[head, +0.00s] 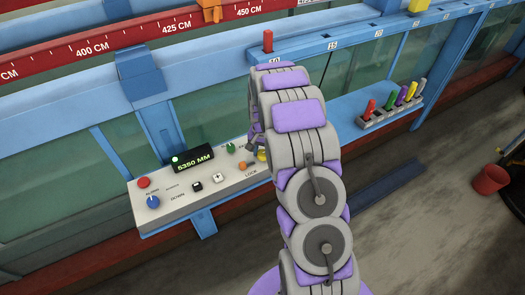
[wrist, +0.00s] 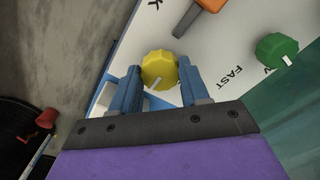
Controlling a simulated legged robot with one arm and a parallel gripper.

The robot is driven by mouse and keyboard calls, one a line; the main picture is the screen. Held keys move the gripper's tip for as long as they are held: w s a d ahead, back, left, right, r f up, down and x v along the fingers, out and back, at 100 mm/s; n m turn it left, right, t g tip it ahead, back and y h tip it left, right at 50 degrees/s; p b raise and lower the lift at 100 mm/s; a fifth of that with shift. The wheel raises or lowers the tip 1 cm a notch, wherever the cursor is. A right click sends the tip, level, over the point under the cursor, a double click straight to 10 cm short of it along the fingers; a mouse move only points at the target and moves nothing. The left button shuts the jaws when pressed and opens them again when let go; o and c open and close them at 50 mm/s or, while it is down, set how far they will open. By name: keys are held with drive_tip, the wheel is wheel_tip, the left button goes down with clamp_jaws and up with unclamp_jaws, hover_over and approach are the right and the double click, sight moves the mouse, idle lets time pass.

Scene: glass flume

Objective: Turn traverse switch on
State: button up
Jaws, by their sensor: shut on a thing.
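The control panel (head: 218,185) is a pale sloped box on the flume's side, with a lit display (head: 193,159) reading 5350 MM. My gripper (wrist: 158,84) is shut on a yellow knob (wrist: 158,66) at the panel's right end, one blue finger on each side. No label on the yellow knob is readable, and I cannot make out a traverse label.
Beside the knob are a green knob (wrist: 276,50) near the word FAST and an orange lever (wrist: 199,17) by LOCK. A red button (head: 143,182), a blue knob (head: 153,201) and black and white buttons sit further left. A red bucket (head: 490,179) stands on the floor.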

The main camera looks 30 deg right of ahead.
sight(263, 153)
drive_tip(key=shift+w+r, duration=0.1)
drive_tip(key=shift+w, duration=0.05)
drive_tip(key=o, duration=0.9)
drive_tip(key=shift+o, duration=0.8)
wheel_tip(263, 153, up, 17)
drive_tip(key=p, duration=0.1)
